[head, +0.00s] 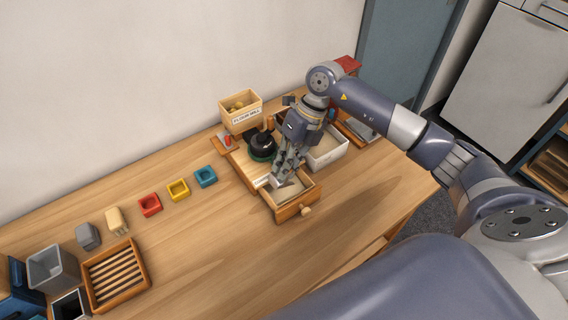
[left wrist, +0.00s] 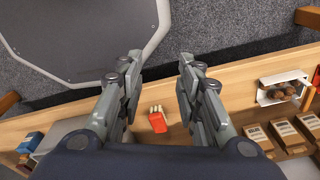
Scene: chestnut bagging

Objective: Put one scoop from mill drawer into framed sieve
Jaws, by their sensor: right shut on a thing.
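The mill drawer (head: 283,214) is a wooden drawer pulled out at the front of the flour mill (head: 245,168), with pale contents inside. My right gripper (head: 281,176) points down at the drawer's back left part. It is shut on a small pale thing, likely the scoop (head: 276,183); the fingers hide much of it, and whether it holds flour cannot be told. A white open box (head: 329,155) stands right of the gripper, partly hidden by it; whether it is the framed sieve is unclear. My left gripper (left wrist: 160,60) is open and empty in the left wrist view.
The mill's hopper box (head: 241,119) stands behind the drawer. Red (head: 150,205), yellow (head: 178,190) and blue (head: 205,177) small trays line the table's left. A slatted wooden tray (head: 118,275) lies front left. The table's front middle is clear.

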